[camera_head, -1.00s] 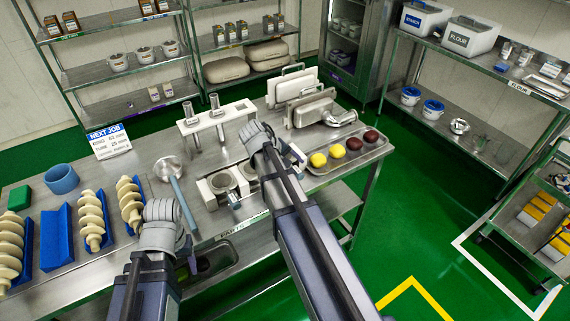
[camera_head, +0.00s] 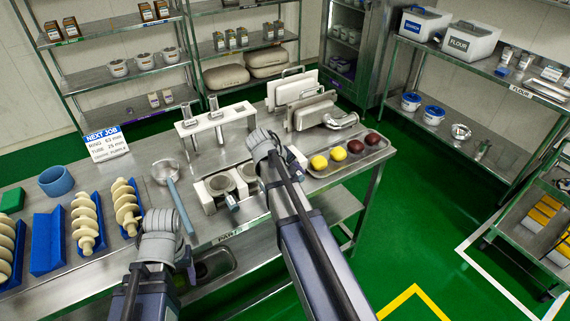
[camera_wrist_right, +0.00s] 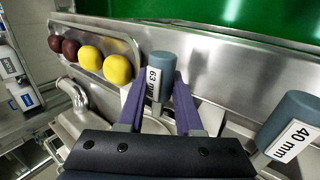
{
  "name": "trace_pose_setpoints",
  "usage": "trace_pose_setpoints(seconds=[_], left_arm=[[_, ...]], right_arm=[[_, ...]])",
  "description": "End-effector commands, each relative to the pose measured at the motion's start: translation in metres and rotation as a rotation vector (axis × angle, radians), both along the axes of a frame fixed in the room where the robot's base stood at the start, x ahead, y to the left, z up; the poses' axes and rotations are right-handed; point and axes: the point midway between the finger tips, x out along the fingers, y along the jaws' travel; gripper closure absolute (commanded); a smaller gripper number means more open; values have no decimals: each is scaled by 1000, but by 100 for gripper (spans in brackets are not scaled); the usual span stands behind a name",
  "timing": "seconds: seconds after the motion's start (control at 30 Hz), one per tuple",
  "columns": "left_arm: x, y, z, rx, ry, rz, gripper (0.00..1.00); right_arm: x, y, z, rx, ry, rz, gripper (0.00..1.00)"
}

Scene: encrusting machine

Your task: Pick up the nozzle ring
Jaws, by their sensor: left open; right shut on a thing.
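The nozzle ring's blue-grey handle (camera_wrist_right: 161,68), tagged "63 mm", stands between the purple fingers of my right gripper (camera_wrist_right: 158,98) in the right wrist view. The gripper is shut on it. The ring's body is mostly hidden behind the gripper, and I cannot tell whether it is clear of its holder. A second handle (camera_wrist_right: 291,118), tagged "40 mm", is to the right and apart from the fingers. In the head view the white ring holder (camera_head: 208,202) is beside my right arm, which hides the held ring. My left gripper (camera_head: 190,272) is open and empty near the table's front edge.
A tray (camera_head: 378,157) with yellow and dark red balls lies right of my right arm.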

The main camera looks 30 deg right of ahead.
Motion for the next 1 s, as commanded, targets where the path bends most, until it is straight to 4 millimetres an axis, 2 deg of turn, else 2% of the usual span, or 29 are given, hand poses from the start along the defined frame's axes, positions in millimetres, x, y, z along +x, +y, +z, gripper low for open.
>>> trace_pose_setpoints(seconds=[0.03,0.2,0.77,1.0], left_arm=[[0,0,0,0,0,0,38],[0,0,0,0,0,0,38],[0,0,1,0,0,0,38],[0,0,16,0,0,0,38]], right_arm=[[0,0,0,0,0,0,84],[0,0,0,0,0,0,100],[0,0,1,0,0,0,100],[0,0,16,0,0,0,100]])
